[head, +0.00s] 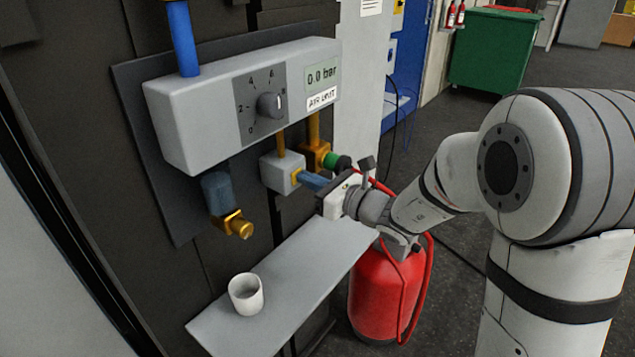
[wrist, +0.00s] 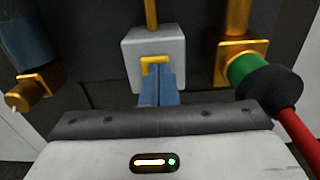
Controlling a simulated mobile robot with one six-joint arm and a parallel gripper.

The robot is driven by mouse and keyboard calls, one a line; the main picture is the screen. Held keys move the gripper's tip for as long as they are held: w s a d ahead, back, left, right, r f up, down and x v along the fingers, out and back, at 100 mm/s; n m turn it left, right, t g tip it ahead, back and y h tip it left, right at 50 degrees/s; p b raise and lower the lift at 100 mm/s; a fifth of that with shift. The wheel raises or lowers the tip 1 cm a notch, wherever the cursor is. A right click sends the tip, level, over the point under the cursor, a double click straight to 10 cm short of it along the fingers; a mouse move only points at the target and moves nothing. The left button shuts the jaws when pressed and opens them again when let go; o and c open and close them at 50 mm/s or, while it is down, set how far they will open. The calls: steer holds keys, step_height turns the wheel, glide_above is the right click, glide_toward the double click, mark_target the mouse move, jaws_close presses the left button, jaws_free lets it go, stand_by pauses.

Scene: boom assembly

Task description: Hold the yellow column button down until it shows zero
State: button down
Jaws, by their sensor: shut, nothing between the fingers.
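The yellow column button (wrist: 146,60) sits on the front of a small grey box (head: 277,172) under a thin yellow column (head: 281,141). My gripper (head: 302,177) is shut and empty, with its blue fingers pointing at the button. In the wrist view the fingertips (wrist: 157,69) overlap the button and hide its middle. They appear to touch it; how far it is pressed in cannot be told. The display (head: 322,74) on the grey air unit (head: 200,118) reads 0.0 bar.
Right of the box, a green connector (wrist: 250,75) with a red hose joins a brass fitting (wrist: 226,50). A brass outlet (head: 232,224) hangs at left. A dial (head: 270,104) is above. Below, a shelf (head: 305,268) holds a white cup (head: 246,294); a red tank (head: 385,295) stands beside it.

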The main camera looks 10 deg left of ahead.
steer(key=shift+s+a+r, duration=0.1)
steer(key=shift+a+r, duration=0.1)
steer(key=shift+r, duration=0.15)
steer(key=b+v, duration=0.1)
steer(key=v, duration=1.3)
steer(key=shift+d+f+b, duration=0.2)
steer(key=shift+f+b, duration=0.1)
steer(key=shift+f, duration=0.05)
